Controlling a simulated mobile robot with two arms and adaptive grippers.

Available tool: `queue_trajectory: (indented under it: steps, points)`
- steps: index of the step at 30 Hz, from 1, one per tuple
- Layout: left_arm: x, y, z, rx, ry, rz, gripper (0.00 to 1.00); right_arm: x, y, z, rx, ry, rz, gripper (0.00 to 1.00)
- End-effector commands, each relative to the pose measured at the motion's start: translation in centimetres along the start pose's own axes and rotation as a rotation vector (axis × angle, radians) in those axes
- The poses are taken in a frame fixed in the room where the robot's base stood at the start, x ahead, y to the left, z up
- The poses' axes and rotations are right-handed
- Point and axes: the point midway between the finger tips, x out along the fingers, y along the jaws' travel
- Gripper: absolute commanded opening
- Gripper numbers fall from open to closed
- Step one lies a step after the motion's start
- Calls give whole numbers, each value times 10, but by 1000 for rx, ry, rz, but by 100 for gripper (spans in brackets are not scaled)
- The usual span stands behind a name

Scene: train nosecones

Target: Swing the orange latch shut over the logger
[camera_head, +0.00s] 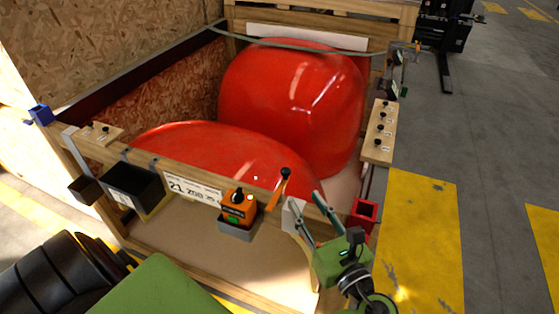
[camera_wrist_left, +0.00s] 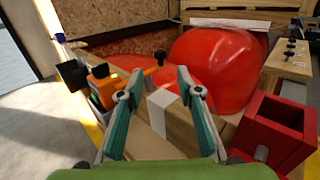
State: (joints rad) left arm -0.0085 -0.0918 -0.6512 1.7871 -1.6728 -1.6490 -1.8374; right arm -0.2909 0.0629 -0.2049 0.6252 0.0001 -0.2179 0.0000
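The orange logger (camera_head: 239,208) sits in a grey holder on the crate's front rail, and it also shows in the left wrist view (camera_wrist_left: 102,84). The orange latch (camera_head: 276,192) stands tilted upward to the right of the logger, apart from it, with a black knob at its top end. In the left wrist view that knob (camera_wrist_left: 160,59) shows beyond the fingers, while the latch arm is partly hidden. My left gripper (camera_head: 305,200) is open and empty, right of the latch, near the front corner post. My right gripper is not in view.
Two red nosecones (camera_head: 290,100) fill the crate. A black bin (camera_head: 132,187) and a label hang on the front rail. A red square bracket (camera_head: 364,214) is at the right front corner, near my left gripper. A knobbed wooden block (camera_head: 379,133) sits on the right side.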

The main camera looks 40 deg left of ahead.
Motion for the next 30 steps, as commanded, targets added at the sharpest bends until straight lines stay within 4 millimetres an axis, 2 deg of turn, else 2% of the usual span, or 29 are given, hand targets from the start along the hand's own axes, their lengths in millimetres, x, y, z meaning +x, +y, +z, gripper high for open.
queue_trajectory:
  steps: [3,9,14,18,24,30]
  points:
    - [19,0,3,0,-4,2,33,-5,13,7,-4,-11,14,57]
    - [62,0,4,0,-5,2,33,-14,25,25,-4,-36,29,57]
    - [95,0,3,0,-5,1,33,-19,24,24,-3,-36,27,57]
    - [115,0,2,1,-3,1,33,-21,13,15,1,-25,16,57]
    - [129,0,1,-2,-1,1,33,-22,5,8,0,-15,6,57]
    - [131,0,0,-2,0,0,33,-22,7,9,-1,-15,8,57]
